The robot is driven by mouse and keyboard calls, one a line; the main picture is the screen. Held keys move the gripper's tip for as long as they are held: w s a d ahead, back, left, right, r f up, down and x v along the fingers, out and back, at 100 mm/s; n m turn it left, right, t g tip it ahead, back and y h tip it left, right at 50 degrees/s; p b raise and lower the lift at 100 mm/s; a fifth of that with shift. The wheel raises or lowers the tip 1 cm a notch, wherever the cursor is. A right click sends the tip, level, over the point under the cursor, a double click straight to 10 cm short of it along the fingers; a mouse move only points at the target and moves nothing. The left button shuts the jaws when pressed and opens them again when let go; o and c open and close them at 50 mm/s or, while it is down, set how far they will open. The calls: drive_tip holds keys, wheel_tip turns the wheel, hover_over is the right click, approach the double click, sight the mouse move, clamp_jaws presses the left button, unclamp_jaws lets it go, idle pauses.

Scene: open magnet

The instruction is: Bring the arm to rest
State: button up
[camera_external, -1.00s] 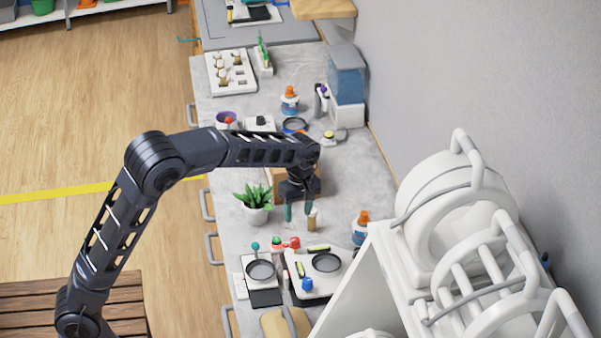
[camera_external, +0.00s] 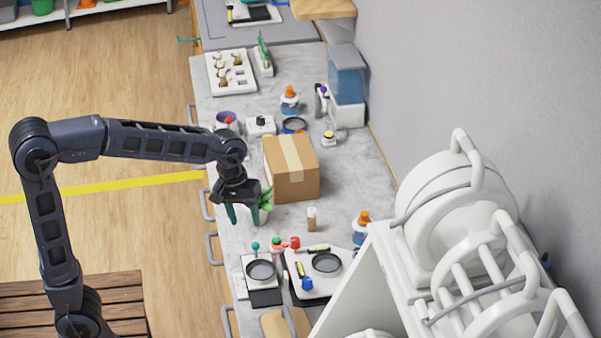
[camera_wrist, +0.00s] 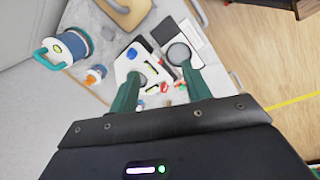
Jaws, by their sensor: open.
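My gripper (camera_external: 243,212) is open and empty, with its green fingers pointing down near the left edge of the counter (camera_external: 345,205). In the external view it hides most of the potted plant. In the wrist view the two fingers of my gripper (camera_wrist: 160,95) stand well apart with nothing between them.
A cardboard box (camera_external: 291,168) stands right of my gripper, with a small brown bottle (camera_external: 311,219) nearer the camera. A white tray (camera_external: 318,284) and a scale (camera_external: 260,286) lie in front. A white rack (camera_external: 455,240) is at right.

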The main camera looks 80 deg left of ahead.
drive_tip(key=s+d+m+t, duration=0.1)
drive_tip(key=s+d+m, duration=0.3)
drive_tip(key=s, duration=0.4)
drive_tip(key=s+d+m+t, duration=0.1)
drive_tip(key=s+d+m, duration=0.3)
drive_tip(key=s, duration=0.4)
drive_tip(key=s+d+m+t+y, duration=0.1)
drive_tip(key=s+d+m, duration=0.3)
drive_tip(key=s, duration=0.5)
drive_tip(key=shift+s+a, duration=0.1)
idle(0.8)
